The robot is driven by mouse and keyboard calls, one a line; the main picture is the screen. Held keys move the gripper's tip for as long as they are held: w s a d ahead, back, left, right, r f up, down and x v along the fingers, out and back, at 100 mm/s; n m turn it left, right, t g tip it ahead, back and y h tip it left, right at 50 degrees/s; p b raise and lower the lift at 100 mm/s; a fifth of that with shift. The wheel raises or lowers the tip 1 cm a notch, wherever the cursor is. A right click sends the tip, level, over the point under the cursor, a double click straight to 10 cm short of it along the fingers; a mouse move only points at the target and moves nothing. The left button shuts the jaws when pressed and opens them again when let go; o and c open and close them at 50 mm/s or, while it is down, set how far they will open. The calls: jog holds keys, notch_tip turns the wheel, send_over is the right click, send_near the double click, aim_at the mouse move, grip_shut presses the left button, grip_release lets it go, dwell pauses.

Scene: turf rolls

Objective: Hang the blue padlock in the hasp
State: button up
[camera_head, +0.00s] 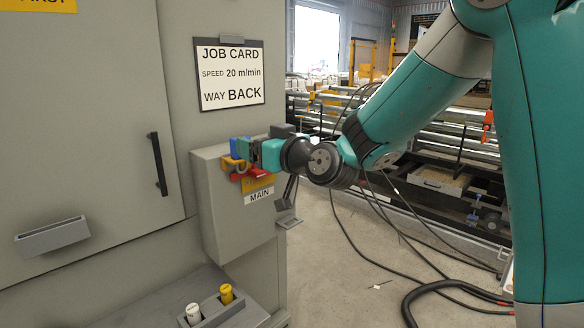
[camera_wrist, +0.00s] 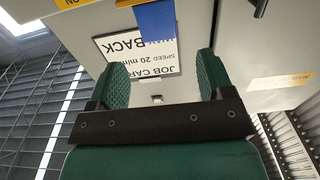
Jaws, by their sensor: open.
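The blue padlock (camera_head: 239,148) is at the upper front of the grey MAIN switch box, just left of my gripper (camera_head: 257,153). In the wrist view the padlock shows as a blue block (camera_wrist: 157,24) beyond the gap between my fingers (camera_wrist: 163,75). The fingers are apart, with nothing visibly between them. A yellow-orange part (camera_head: 231,163) sits below the padlock, and a red part (camera_head: 256,173) is to its right, under my gripper. The hasp and the padlock's shackle cannot be made out clearly, so I cannot tell whether they are joined.
The grey switch box (camera_head: 221,215) juts from the cabinet below the job card (camera_head: 229,74). A tray (camera_head: 222,311) with a white and a yellow peg is below. A small empty holder (camera_head: 52,237) is on the cabinet door. Cables lie on the open floor at right.

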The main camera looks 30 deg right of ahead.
jog(key=b+v, duration=0.4)
jog(key=v, duration=0.6)
jog(key=shift+s, duration=0.15)
jog(key=s+a+f+n+g+y, duration=0.1)
jog(key=s+a+f+n+g, duration=0.2)
jog(key=s+a+f+g, duration=1)
jog(key=s+d+f+g+h, duration=0.1)
jog(key=s+d+g+h, duration=0.1)
jog(key=s, duration=0.7)
jog(key=shift+s+d+f+g, duration=0.2)
jog(key=shift+d+g, duration=0.35)
jog(key=shift+g, duration=0.55)
jog(key=shift+c, duration=0.2)
